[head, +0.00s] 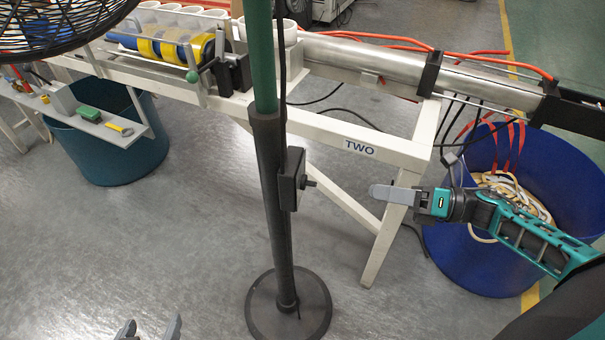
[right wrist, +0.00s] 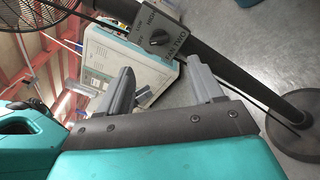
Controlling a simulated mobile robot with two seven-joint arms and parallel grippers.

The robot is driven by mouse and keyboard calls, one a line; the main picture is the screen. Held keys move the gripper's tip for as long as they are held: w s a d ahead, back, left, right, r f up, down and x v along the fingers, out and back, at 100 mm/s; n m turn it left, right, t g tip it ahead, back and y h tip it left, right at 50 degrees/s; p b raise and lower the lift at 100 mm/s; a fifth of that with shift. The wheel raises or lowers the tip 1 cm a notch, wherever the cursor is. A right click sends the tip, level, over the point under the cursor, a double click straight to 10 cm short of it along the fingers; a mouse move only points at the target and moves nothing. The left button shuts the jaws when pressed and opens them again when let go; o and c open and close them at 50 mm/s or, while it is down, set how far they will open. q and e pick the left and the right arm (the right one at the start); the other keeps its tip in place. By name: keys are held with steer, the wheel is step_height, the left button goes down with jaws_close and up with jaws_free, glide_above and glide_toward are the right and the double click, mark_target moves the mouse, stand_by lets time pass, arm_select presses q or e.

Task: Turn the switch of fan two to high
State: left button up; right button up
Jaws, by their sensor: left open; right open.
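The fan's stand is a dark pole (head: 276,200) with a green upper part, on a round black base (head: 289,305). A dark switch box (head: 290,182) is mounted on the pole, and its knob (head: 310,183) sticks out to the right. In the right wrist view the box (right wrist: 176,25) bears partly legible lettering around a black knob (right wrist: 158,38); I cannot tell its setting. My right gripper (head: 372,191) is open, right of the knob and apart from it. Its spread fingers (right wrist: 162,85) show below the knob in the wrist view. My left gripper (head: 150,327) is open and empty at the bottom edge.
A black fan cage (head: 60,22) hangs at the upper left. Behind the pole stands a white-framed bench labelled TWO (head: 358,147). A blue tub (head: 480,265) with hoses is beside my right arm; a teal tub (head: 115,160) is at left. The floor around the base is clear.

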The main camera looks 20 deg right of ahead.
mark_target(309, 183)
arm_select(q)
steer(key=shift+s+a, duration=0.1)
steer(key=shift+s, duration=0.15)
arm_select(e)
steer(key=x, duration=1.2)
steer(key=shift+a, duration=0.2)
steer(key=shift+c, duration=0.5)
steer(key=c, duration=1)
steer(key=shift+o, duration=0.2)
